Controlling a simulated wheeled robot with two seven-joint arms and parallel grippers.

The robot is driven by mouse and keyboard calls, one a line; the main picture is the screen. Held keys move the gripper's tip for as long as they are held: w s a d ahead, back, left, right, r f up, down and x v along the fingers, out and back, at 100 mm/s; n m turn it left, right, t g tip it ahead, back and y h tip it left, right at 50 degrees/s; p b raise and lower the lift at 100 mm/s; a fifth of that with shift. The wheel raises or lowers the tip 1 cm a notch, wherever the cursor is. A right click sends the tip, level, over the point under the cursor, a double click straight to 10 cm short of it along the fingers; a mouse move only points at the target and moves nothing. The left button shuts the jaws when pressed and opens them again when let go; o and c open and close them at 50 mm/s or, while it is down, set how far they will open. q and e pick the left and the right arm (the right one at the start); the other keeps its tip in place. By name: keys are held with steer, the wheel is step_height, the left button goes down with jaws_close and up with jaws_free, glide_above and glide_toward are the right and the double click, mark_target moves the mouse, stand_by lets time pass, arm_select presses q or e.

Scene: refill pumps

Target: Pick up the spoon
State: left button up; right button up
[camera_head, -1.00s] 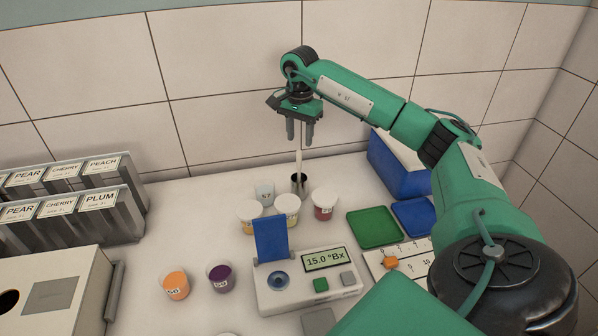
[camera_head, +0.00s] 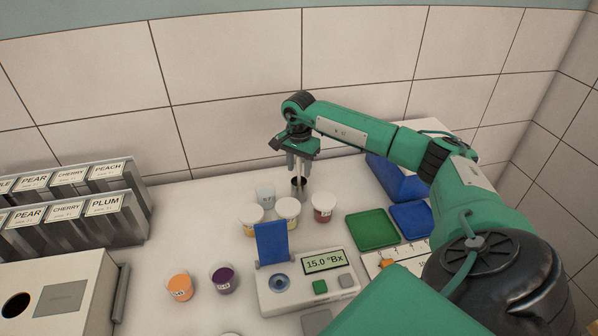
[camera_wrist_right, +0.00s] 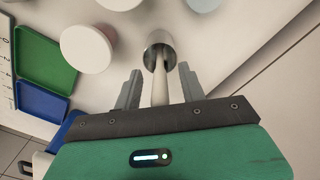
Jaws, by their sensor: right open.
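The spoon (camera_wrist_right: 159,86) stands in a small metal cup (camera_wrist_right: 158,44), with its pale handle rising out of the cup. In the head view the cup (camera_head: 299,184) is at the back of the table, and the handle (camera_head: 298,166) is partly hidden by my gripper. My right gripper (camera_head: 298,168) is above the cup, pointing down. In the right wrist view its two fingers (camera_wrist_right: 160,82) are open, one on each side of the handle, with gaps between. My left gripper is not in view.
Lidded cups (camera_head: 288,208) and a pale cup (camera_head: 265,193) stand close to the metal cup. A refractometer (camera_head: 306,280) with a raised blue flap is in front. A green tray (camera_head: 372,229) and a blue bin (camera_head: 396,180) are at right. The tiled wall (camera_head: 230,90) is behind.

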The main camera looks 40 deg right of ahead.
jaws_close()
steer(key=shift+r, duration=0.15)
